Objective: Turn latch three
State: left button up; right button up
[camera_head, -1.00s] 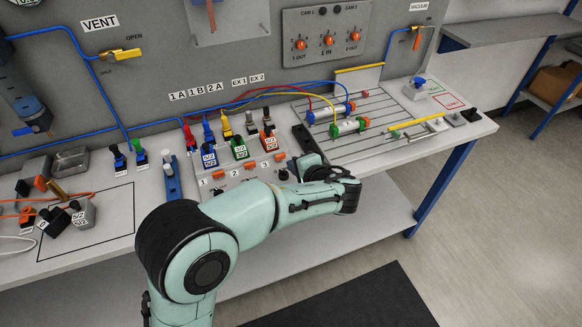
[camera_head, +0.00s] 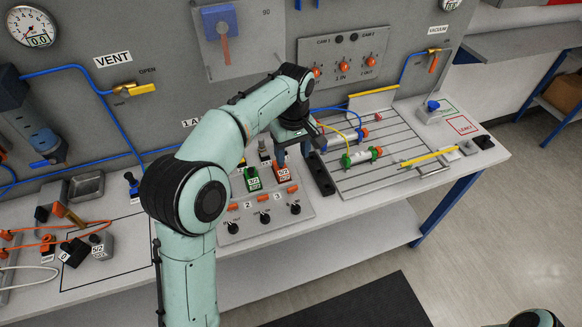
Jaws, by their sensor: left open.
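Latch three (camera_head: 293,188) is a small orange tab just right of the label "3" on the grey manifold plate (camera_head: 305,206). Latch two (camera_head: 263,197) and latch one (camera_head: 233,208) are similar tabs to its left. An orange valve block (camera_head: 282,174) marked 5/2 stands behind latch three. My left gripper (camera_head: 292,152) points down with open jaws, at the top of the orange block and behind latch three. Whether it touches the block I cannot tell. My left arm hides the left part of the manifold. My right gripper is not in view.
A green valve block (camera_head: 252,180) stands left of the orange one. Black knobs (camera_head: 295,208) line the plate's front. A slotted board (camera_head: 400,140) with cylinders and hoses lies to the right. The bench front strip is clear.

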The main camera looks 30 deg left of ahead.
pick_arm(q)
jog(key=b, duration=0.1)
send_over(293, 188)
notch_tip(293, 188, down, 5)
jog(key=shift+s, duration=0.15)
notch_tip(293, 188, down, 7)
jog(key=shift+a+f+b, duration=0.1)
jog(key=shift+f+b, duration=0.05)
jog(key=shift+b, duration=0.35)
jog(key=shift+w+f, duration=0.2)
jog(key=shift+f, duration=0.3)
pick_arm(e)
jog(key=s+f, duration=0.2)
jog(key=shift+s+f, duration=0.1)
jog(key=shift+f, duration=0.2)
